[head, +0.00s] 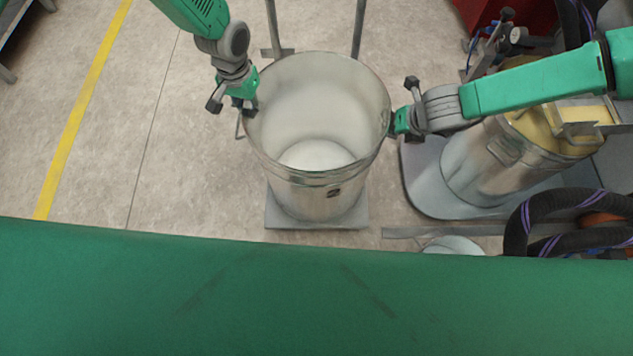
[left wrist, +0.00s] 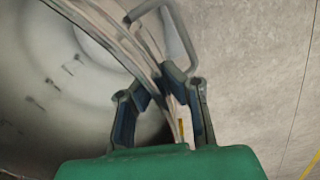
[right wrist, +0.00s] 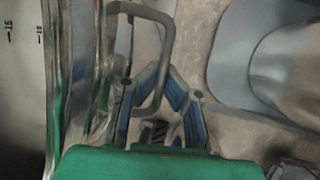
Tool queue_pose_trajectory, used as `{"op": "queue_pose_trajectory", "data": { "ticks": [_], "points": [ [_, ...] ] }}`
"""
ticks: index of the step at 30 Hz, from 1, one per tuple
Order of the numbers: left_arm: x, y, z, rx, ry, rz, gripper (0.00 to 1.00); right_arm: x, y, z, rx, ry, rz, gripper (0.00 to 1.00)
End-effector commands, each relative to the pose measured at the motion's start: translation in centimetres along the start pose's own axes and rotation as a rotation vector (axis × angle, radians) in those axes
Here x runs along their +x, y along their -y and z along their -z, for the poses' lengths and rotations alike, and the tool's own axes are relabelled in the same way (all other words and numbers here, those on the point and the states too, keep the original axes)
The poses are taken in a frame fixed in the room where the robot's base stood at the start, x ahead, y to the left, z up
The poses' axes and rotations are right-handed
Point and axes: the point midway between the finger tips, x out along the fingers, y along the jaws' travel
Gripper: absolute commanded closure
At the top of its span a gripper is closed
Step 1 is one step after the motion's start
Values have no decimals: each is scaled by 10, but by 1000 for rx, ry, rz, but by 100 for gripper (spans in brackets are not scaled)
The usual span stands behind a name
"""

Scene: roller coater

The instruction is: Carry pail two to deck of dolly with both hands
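A large open metal pail (head: 318,180), white inside, stands upright in the middle of the head view, over a grey square plate (head: 315,216). Its number cannot be read. My left gripper (head: 232,104) is at its left rim. In the left wrist view, its spread fingers (left wrist: 165,108) straddle the pail's rim and handle area, one inside, one outside. My right gripper (head: 402,116) is at the right rim. In the right wrist view, its fingers (right wrist: 158,108) are apart, with the handle loop (right wrist: 160,18) reaching between them. Whether the fingers touch the handles is unclear.
A second metal pail (head: 478,160) stands at right on a rounded grey base (head: 425,190). Two grey posts (head: 358,25) rise behind the middle pail. A dark hose (head: 515,230) lies at lower right. A yellow line (head: 85,100) crosses open floor at left.

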Motion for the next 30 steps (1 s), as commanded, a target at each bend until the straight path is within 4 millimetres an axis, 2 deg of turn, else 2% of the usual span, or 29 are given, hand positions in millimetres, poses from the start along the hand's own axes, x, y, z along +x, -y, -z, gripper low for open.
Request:
{"op": "queue_pose_trajectory", "data": {
  "ticks": [1,2,3,14,17,24,30],
  "points": [
    [0,4,-1,-3,2,6,83,1,6,0,4,1,12,87],
    [0,4,-1,-3,2,6,74,0,5,-1,4,1,11,76],
    [-1,4,0,-2,2,5,74,0,5,-1,4,1,10,74],
    [-2,1,0,-1,1,1,74,0,1,0,0,-1,2,74],
    [-10,1,1,-1,1,1,74,0,0,0,0,-1,0,74],
    [-48,2,2,-1,0,2,74,0,-1,0,-1,-2,-1,74],
    [-71,2,1,-1,1,3,74,0,-1,0,-1,-1,-2,74]
  ]
}}
